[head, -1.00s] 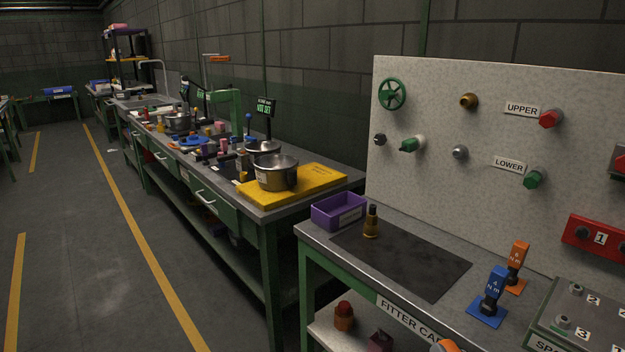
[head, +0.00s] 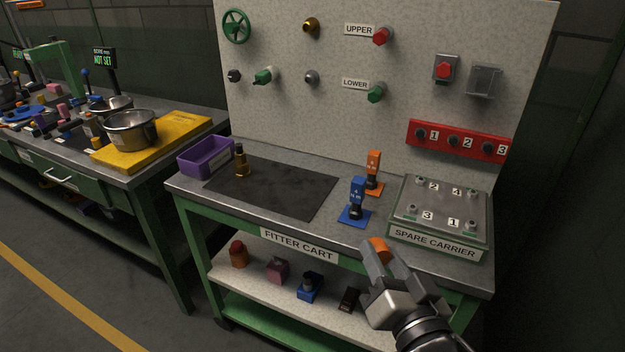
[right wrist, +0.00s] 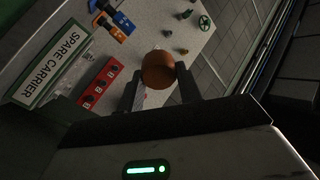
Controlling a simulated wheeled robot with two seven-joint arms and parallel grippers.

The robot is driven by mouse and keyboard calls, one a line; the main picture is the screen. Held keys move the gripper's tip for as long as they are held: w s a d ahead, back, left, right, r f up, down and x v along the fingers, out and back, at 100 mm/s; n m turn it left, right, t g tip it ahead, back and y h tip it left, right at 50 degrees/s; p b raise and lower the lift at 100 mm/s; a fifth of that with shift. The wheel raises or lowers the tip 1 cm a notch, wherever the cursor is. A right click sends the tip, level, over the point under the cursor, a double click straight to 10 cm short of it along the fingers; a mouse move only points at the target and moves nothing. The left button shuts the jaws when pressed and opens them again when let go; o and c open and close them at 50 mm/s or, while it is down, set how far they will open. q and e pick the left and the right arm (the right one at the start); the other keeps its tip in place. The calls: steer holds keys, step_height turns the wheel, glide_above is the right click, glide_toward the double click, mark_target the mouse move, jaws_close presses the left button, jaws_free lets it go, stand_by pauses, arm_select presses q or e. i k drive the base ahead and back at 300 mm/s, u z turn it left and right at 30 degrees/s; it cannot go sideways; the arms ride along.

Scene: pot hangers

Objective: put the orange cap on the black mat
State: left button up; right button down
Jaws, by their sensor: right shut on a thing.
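The orange cap (head: 380,246) is held between the fingertips of my right gripper (head: 378,258), in front of the cart's front edge. In the right wrist view the cap (right wrist: 158,70) shows as a round orange-brown piece between the two fingers of the gripper (right wrist: 160,84). The black mat (head: 275,188) lies flat on the cart top, to the left of the gripper and farther back. A small brass, dark-topped bottle-like piece (head: 241,162) stands at the mat's left end. My left gripper is not in view.
A purple bin (head: 205,156) stands left of the mat. A blue tool (head: 356,202) and an orange tool (head: 374,172) stand right of it. The spare carrier (head: 440,212) is at the right end. Most of the mat is bare. A panel with valves rises behind.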

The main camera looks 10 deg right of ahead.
mark_target(306, 193)
steer(key=z, duration=0.8)
steer(key=i, duration=0.7)
steer(key=u, duration=1.55)
steer(key=i, duration=0.5)
